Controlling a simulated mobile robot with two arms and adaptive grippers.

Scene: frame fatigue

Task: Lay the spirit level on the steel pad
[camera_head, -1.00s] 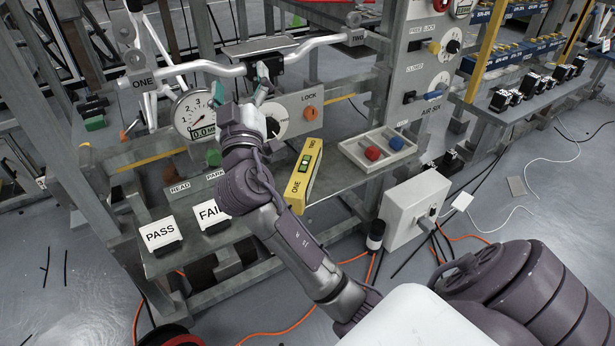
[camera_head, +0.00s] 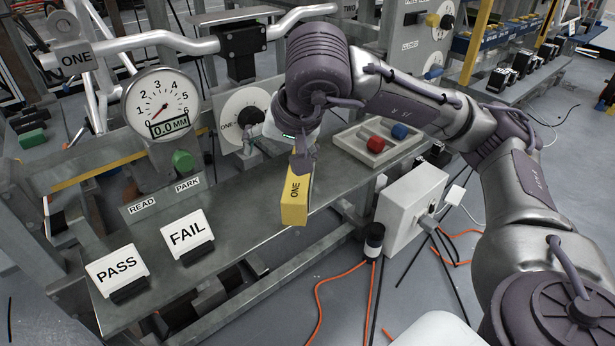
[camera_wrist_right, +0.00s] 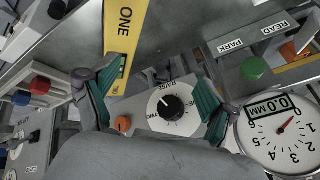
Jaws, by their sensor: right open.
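The spirit level is a yellow bar (camera_head: 296,202) marked ONE, at the front edge of the grey bench; the right hand hides its far part. My right gripper (camera_head: 303,150) is just above and behind its near end. In the right wrist view the level (camera_wrist_right: 123,28) shows near the left finger, and the right gripper (camera_wrist_right: 157,76) has its green-lined fingers spread with nothing clamped between them. A flat grey plate (camera_head: 235,15) above the handlebar may be the steel pad; I cannot tell for sure. My left gripper is out of view.
PASS (camera_head: 117,268) and FAIL (camera_head: 187,235) cards stand on the bench's left part. A dial gauge (camera_head: 155,100) stands behind them. A tray (camera_head: 342,142) with red and blue knobs is right of the level. A grey box (camera_head: 410,205) stands beside the bench.

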